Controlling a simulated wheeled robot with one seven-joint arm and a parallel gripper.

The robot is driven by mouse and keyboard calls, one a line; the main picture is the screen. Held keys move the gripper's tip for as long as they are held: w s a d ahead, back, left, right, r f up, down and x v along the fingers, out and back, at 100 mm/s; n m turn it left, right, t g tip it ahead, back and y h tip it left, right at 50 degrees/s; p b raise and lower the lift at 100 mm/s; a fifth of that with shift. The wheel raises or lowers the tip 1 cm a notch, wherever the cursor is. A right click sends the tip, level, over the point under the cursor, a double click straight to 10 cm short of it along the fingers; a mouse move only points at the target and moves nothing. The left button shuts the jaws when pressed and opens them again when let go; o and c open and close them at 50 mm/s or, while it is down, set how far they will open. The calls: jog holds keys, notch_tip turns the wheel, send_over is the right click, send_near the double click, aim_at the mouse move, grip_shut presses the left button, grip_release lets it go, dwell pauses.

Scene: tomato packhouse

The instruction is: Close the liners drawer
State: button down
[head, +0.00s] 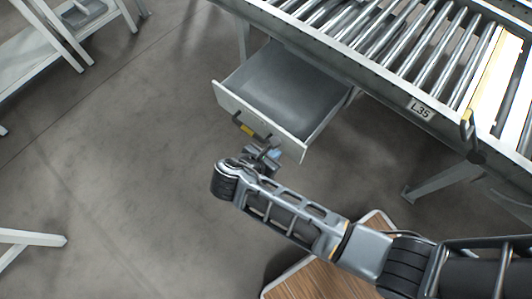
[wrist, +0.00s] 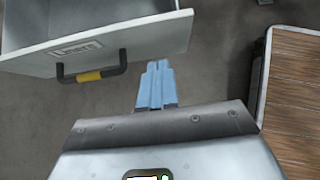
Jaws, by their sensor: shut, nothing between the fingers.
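The liners drawer (head: 258,118) hangs open and looks empty under the roller conveyor in the head view. Its pale front panel (wrist: 160,38) carries a label and a dark handle (wrist: 92,76) with a yellow middle in the wrist view; the handle also shows in the head view (head: 246,127). My gripper (wrist: 155,64) has its blue fingers shut with nothing between them. The fingertips are just in front of the panel, to the right of the handle in the wrist view. I cannot tell whether they touch the panel. In the head view my wrist partly hides the fingers.
The roller conveyor (head: 345,42) with the L35 label stands above the drawer, its leg (head: 440,178) to the right. A wood-topped surface (head: 335,280) lies under my arm. White stands (head: 40,50) are at the upper left. The grey floor left of the drawer is clear.

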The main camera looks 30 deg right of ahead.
aim_at(291, 140)
jog(key=d, duration=0.1)
jog(key=w+d+f, duration=0.1)
jog(key=d, duration=0.2)
jog(key=shift+w+d+f+b, duration=0.25)
jog(key=shift+f+b, duration=0.15)
jog(key=shift+w+d, duration=0.15)
jog(key=shift+d, duration=0.35)
jog(key=shift+w+d+r, duration=0.1)
jog(key=shift+d, duration=0.2)
jog(key=w+d+p, duration=0.2)
jog(key=w+d, duration=0.1)
jog(key=d, duration=0.8)
jog(key=w+d+p, duration=0.2)
jog(key=w+d, duration=0.2)
jog(key=d, duration=0.8)
jog(key=shift+w, duration=0.25)
jog(key=shift+p, duration=0.3)
